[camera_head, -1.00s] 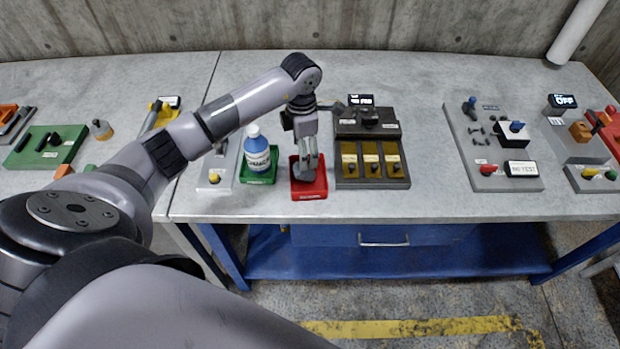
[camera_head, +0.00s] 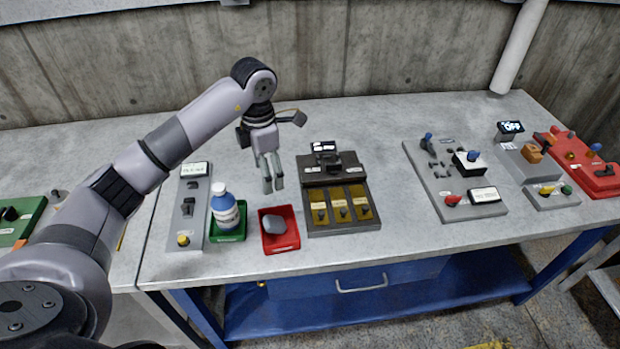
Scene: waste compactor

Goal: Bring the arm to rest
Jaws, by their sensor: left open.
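My left gripper (camera_head: 272,186) is open and empty, with its fingers pointing down. It hangs above the table, behind the red tray (camera_head: 292,243). A grey rounded lump (camera_head: 274,224) lies in the red tray, apart from the fingers. My left arm (camera_head: 170,140) reaches in from the left and bends down at the wrist. My right gripper is not in the picture.
A white and blue bottle (camera_head: 225,208) stands in a green tray (camera_head: 232,237) left of the red tray. A dark panel with yellow plates (camera_head: 340,222) sits to the right. Farther right are a grey control board (camera_head: 440,185) and a red box (camera_head: 590,168). Bare table (camera_head: 395,120) lies behind.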

